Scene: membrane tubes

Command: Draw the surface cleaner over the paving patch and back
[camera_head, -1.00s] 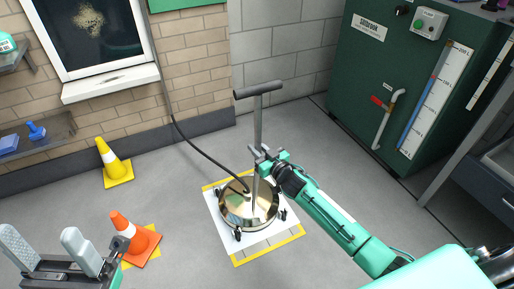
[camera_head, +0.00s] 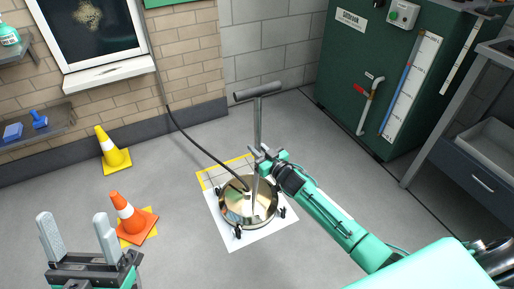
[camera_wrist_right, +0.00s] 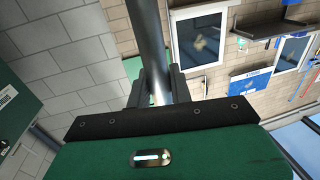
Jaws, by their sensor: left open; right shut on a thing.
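The surface cleaner (camera_head: 245,205) is a round, shiny metal disc on small dark wheels, with an upright pole (camera_head: 258,128) and a dark T-handle (camera_head: 257,93). It sits over the near part of the paving patch (camera_head: 232,241), a pale square with a yellow band along its far edge. My right gripper (camera_head: 260,156) is shut on the pole above the disc; the right wrist view shows the pole (camera_wrist_right: 146,35) between its fingers. My left gripper (camera_head: 76,238) is open and empty at the lower left, away from the cleaner. The disc hides the middle of the patch.
A black hose (camera_head: 196,145) runs from the disc to the wall. A yellow cone (camera_head: 111,151) and an orange cone (camera_head: 130,214) stand on the left. A green tank (camera_head: 370,75) and a grey sink unit (camera_head: 480,160) stand on the right. Floor between is clear.

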